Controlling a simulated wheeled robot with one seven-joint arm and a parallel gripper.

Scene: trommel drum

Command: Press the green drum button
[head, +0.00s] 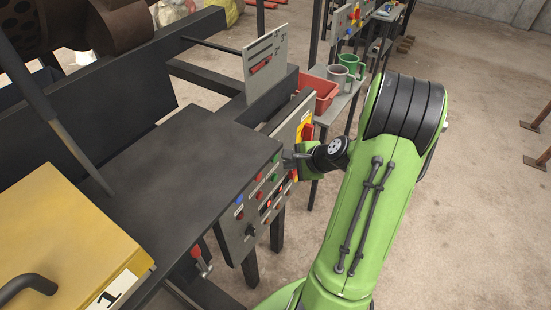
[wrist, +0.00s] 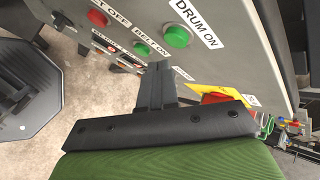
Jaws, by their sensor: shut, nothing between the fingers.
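The green drum button (wrist: 176,36) sits on the grey control panel (wrist: 225,60), beside a white "DRUM ON" label in the wrist view. My gripper (wrist: 158,68) is shut and empty. Its fingertips show below and a little left of the drum button in that view, and they do not cover it. In the head view my gripper (head: 288,156) is at the upper right part of the control panel (head: 232,228), close to its face. I cannot tell whether the fingertips touch the panel.
Another green button (wrist: 141,48), labelled "BELT ON", and a red button (wrist: 97,18) are nearby. A red and yellow switch (wrist: 215,98) is right of the fingers. A dark table top (head: 185,150) and a yellow box (head: 65,240) lie left. The floor at right is mostly clear.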

